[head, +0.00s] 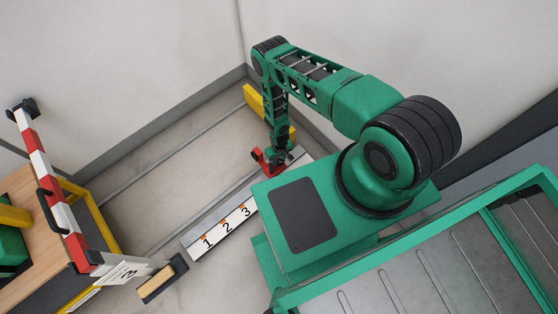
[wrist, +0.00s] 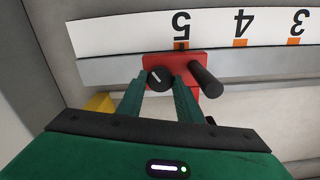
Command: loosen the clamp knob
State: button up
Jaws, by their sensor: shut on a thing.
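The red clamp (wrist: 182,64) sits on the grey rail at the 5 mark of the scale, and it shows small in the head view (head: 257,156). Its round black clamp knob (wrist: 158,78) carries a white line that lies tilted. A black handle post (wrist: 207,80) sticks out of the clamp to the right of the knob. My gripper (wrist: 160,88) has its two green fingers on either side of the knob and is shut on it. In the head view my gripper (head: 277,149) reaches down to the clamp, and the knob is hidden there.
The white scale board (head: 224,225) with numbers and orange marks runs along the rail. A yellow block (head: 253,100) lies near the wall behind my arm. A red-and-white barrier bar (head: 45,180) crosses a wooden-topped bench at left. Floor left of the rail is clear.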

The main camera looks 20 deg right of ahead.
aim_at(279, 161)
jog(key=n, duration=1.1)
jog(key=shift+w, duration=0.1)
jog(key=shift+n, duration=0.3)
dwell(0.3)
jog(key=o, duration=1)
jog(key=shift+o, duration=0.2)
notch_tip(279, 161, up, 11)
jog(key=shift+f, duration=0.15)
